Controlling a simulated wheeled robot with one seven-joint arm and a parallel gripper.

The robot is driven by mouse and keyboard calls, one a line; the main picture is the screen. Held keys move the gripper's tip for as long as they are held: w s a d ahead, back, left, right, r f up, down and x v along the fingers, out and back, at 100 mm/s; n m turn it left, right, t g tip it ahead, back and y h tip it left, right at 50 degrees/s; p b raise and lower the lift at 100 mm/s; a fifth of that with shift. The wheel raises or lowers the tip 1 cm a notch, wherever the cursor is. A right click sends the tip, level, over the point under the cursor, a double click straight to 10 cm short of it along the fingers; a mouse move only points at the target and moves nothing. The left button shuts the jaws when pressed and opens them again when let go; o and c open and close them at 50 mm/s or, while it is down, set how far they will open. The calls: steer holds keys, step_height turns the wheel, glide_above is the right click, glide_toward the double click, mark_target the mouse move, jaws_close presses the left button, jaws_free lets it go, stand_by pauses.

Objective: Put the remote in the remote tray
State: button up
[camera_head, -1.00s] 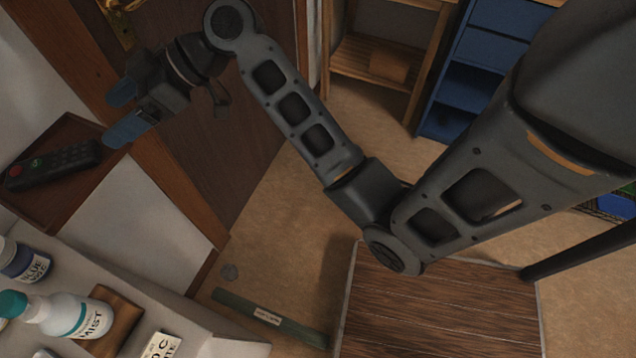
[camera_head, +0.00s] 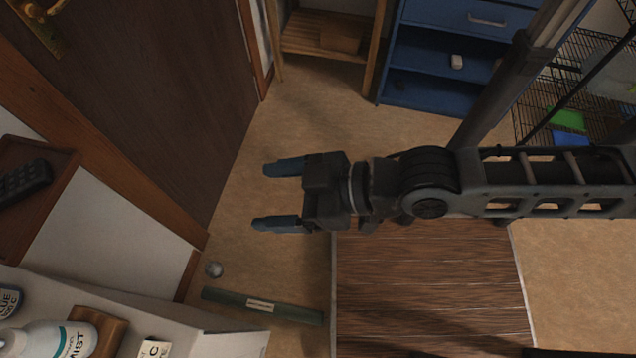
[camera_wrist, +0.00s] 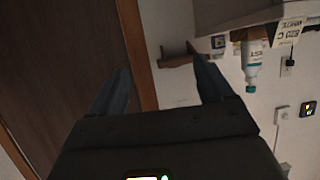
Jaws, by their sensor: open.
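The dark remote (camera_head: 24,181) lies on a brown wooden tray (camera_head: 50,160) mounted at the wall on the far left of the head view, partly cut off by the picture edge. My gripper (camera_head: 278,196) is open and empty, with blue fingers pointing left. It hangs over the floor, well to the right of the tray and apart from the remote. In the wrist view my open fingers (camera_wrist: 160,85) have nothing between them but the wall and door frame beyond. A brown ledge (camera_wrist: 178,60) shows there, but I cannot make out the remote on it.
A white shelf (camera_head: 190,335) at lower left holds bottles (camera_head: 70,338) and a label card (camera_head: 154,349). A green bar (camera_head: 262,306) and a small round doorstop (camera_head: 214,270) are on the floor. A wooden door (camera_head: 150,80) and blue cabinet (camera_head: 432,95) stand behind.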

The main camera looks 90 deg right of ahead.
steer(key=s+a+r+t+y, duration=0.1)
steer(key=s+a+r, duration=0.1)
steer(key=s+r, duration=0.3)
steer(key=shift+s+r+n, duration=0.4)
steer(key=shift+s, duration=0.35)
